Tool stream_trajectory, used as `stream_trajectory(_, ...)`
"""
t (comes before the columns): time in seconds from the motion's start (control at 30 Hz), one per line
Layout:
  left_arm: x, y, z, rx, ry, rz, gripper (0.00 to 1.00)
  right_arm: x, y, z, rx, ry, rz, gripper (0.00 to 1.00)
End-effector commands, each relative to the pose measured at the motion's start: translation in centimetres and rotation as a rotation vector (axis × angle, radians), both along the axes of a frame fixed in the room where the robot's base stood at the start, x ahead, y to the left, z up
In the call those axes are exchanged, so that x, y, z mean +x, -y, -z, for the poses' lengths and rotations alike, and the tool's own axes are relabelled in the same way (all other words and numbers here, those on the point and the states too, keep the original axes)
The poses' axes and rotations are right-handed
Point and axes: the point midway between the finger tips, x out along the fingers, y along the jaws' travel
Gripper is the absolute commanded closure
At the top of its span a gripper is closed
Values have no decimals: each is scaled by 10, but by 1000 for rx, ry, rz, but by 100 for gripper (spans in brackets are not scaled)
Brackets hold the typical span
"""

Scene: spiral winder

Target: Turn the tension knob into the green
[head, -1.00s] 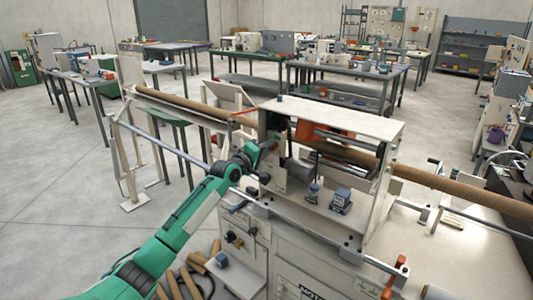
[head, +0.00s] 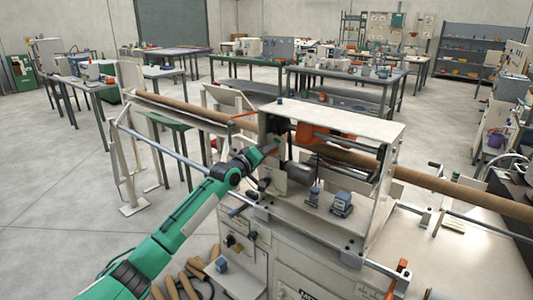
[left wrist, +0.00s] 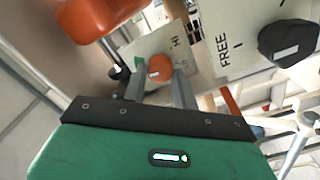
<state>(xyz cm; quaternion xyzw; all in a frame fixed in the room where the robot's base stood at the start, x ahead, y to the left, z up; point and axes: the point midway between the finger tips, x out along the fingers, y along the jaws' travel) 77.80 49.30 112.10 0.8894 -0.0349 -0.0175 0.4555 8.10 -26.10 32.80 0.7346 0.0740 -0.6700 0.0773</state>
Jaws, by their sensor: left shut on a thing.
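The tension knob (left wrist: 160,68) is orange-red and sits on a pale plate (left wrist: 203,53) lettered "HI" in the left wrist view. A small green patch (left wrist: 139,63) shows on the plate just left of the knob. My left gripper (left wrist: 159,78) has its two grey fingers on either side of the knob and is shut on it. In the head view my left gripper (head: 273,149) reaches the left end of the winder (head: 345,118), and the knob is hidden there. Where the knob's pointer stands is too small to tell. My right gripper is not in view.
A black knob (left wrist: 288,42) on a panel marked "FREE" is to the right in the left wrist view. A large orange part (left wrist: 95,18) is close at upper left. A long brown tube (head: 450,187) runs through the winder. Small blue-grey items (head: 342,204) stand on its deck.

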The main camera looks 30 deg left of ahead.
Motion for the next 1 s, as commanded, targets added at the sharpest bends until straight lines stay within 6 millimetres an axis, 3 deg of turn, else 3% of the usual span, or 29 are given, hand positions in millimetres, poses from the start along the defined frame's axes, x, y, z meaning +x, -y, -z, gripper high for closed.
stream_trajectory(0.07,0,1,3,-1,-6,2,94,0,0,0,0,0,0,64)
stream_trajectory(0.1,0,1,3,-1,-5,1,66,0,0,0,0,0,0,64)
stream_trajectory(0.2,0,1,3,-1,-5,1,50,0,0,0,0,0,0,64)
stream_trajectory(0.63,-9,0,3,-1,-2,1,50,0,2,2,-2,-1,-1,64)
stream_trajectory(1.0,-64,-4,5,-1,-3,1,50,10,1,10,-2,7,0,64)
